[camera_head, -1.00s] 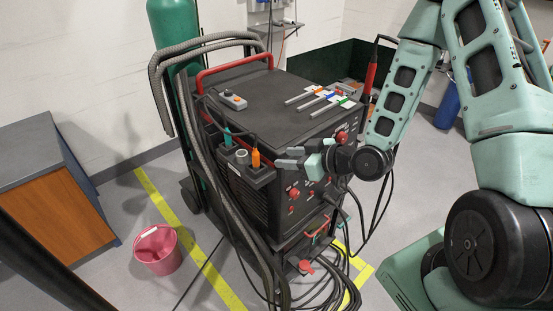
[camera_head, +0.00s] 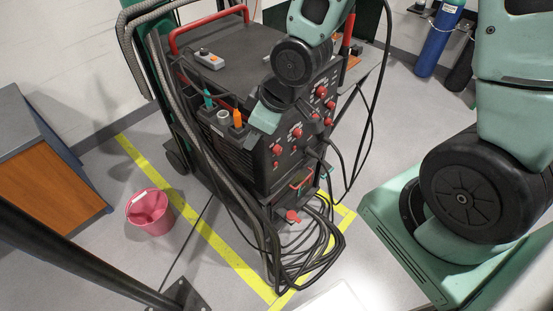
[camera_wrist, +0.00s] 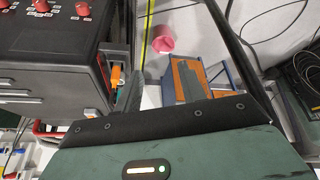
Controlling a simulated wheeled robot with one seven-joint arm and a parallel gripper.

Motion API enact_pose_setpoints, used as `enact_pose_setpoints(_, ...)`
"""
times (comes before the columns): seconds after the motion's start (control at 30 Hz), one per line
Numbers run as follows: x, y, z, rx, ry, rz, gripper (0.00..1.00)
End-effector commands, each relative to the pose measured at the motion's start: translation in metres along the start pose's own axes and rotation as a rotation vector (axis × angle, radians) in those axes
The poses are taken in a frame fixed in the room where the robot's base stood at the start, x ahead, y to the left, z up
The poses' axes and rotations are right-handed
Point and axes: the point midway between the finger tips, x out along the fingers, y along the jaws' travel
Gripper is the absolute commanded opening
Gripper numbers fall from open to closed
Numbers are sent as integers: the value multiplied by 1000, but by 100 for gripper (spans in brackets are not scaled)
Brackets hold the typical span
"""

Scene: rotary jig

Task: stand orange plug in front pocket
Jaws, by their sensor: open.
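The orange plug (camera_head: 238,118) stands upright at the near end of the dark pocket holder (camera_head: 236,134) on the side of the welding machine. A cable runs from its top. How deep it sits in its pocket I cannot tell. A teal plug (camera_head: 207,98) and a grey ring-like piece (camera_head: 223,115) are in the same row. In the wrist view the orange plug (camera_wrist: 116,77) shows just left of my gripper (camera_wrist: 158,88), whose fingers are spread apart with nothing between them. In the head view my wrist is right beside the orange plug and the fingers are hidden.
The dark welding machine (camera_head: 235,60) has red knobs and a red handle. A grey control box (camera_head: 209,59) lies on top. Thick hoses and cables hang down its side. A pink bucket (camera_head: 150,211) and a cabinet (camera_head: 48,175) stand on the floor to the left.

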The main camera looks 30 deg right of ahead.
Motion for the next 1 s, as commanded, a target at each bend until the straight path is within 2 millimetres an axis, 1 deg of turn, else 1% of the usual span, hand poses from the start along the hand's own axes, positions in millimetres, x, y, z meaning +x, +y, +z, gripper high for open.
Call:
enact_pose_setpoints(0.03, -19, -21, -4, -7, -51, 2, 40)
enact_pose_setpoints(0.2, -76, -86, 13, 38, -234, -20, 40)
enact_pose_setpoints(0.3, -103, -115, 26, 57, -310, -39, 40)
enact_pose_setpoints(0.4, -120, -133, 36, 71, -359, -54, 40)
enact_pose_setpoints(0.53, -129, -142, 42, 77, -387, -62, 40)
enact_pose_setpoints(0.87, -129, -141, 42, 77, -389, -62, 40)
enact_pose_setpoints(1.0, -108, -142, 52, 77, -390, -61, 40)
